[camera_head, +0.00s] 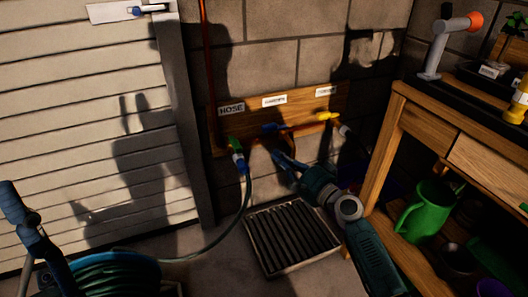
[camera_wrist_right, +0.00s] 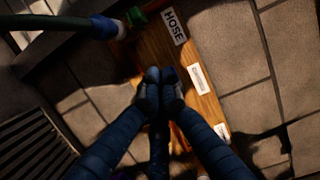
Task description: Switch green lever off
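The green lever (camera_head: 234,143) sits at the left end of a wooden board (camera_head: 302,104) on the block wall, under the HOSE label (camera_head: 231,107). A blue hose connector (camera_head: 239,162) hangs just below it. In the right wrist view the green lever (camera_wrist_right: 136,15) is at the top, beside the blue connector (camera_wrist_right: 104,27). My right gripper (camera_head: 277,156) is in front of the board's lower edge, right of the green lever and apart from it. In the wrist view its fingertips (camera_wrist_right: 161,76) are together, with nothing visible between them.
A blue lever (camera_head: 270,127) and a yellow lever (camera_head: 327,117) are on the same board. A hose runs down to a reel (camera_head: 112,276). A drain grate (camera_head: 292,238) lies on the floor. A wooden workbench (camera_head: 398,125) with a green watering can (camera_head: 427,211) stands right.

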